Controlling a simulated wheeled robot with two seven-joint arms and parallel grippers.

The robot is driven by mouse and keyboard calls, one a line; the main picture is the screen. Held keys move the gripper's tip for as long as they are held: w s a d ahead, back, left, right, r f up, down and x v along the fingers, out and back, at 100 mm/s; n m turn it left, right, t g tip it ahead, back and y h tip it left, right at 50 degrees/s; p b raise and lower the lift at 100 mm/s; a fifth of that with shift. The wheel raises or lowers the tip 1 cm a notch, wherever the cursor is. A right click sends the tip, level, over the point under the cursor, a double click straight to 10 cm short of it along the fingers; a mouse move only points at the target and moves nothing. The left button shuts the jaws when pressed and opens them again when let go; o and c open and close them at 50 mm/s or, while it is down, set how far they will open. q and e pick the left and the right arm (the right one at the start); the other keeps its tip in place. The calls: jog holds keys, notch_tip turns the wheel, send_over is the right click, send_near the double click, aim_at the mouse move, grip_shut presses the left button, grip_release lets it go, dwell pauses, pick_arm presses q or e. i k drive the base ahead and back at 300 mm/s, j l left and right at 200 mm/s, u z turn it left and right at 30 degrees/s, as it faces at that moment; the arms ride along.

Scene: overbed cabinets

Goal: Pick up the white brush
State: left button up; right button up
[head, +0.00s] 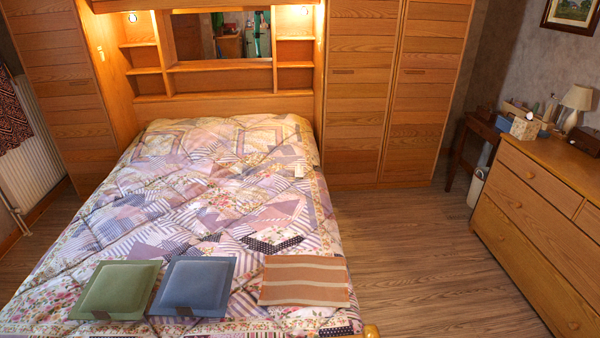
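A small white object (299,171) lies on the patchwork quilt near the right edge of the bed, toward the headboard end. It may be the white brush, but it is too small to tell its shape. Neither of my grippers shows in the head view, so nothing is seen touching this object.
The bed (170,215) fills the middle left. A green cushion (116,289), a blue cushion (197,285) and a striped cloth (304,281) lie at its near end. A wooden dresser (530,215) stands right. Wood floor (420,250) between is clear. Wardrobes (395,90) stand behind.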

aim_at(299, 169)
jog(key=i+l+z, duration=0.2)
jog(key=l+z, duration=0.15)
jog(key=l, duration=0.3)
jog(key=i+l+z, duration=0.35)
jog(key=l, duration=0.25)
jog(key=i+l+z, duration=0.35)
jog(key=l, duration=0.2)
jog(key=i+l+z, duration=0.35)
jog(key=i+u, duration=0.4)
jog(key=i+l+u, duration=0.1)
jog(key=i+u, duration=0.25)
jog(key=i+l+u, duration=0.25)
jog(key=i+u, duration=0.15)
jog(key=i, duration=0.1)
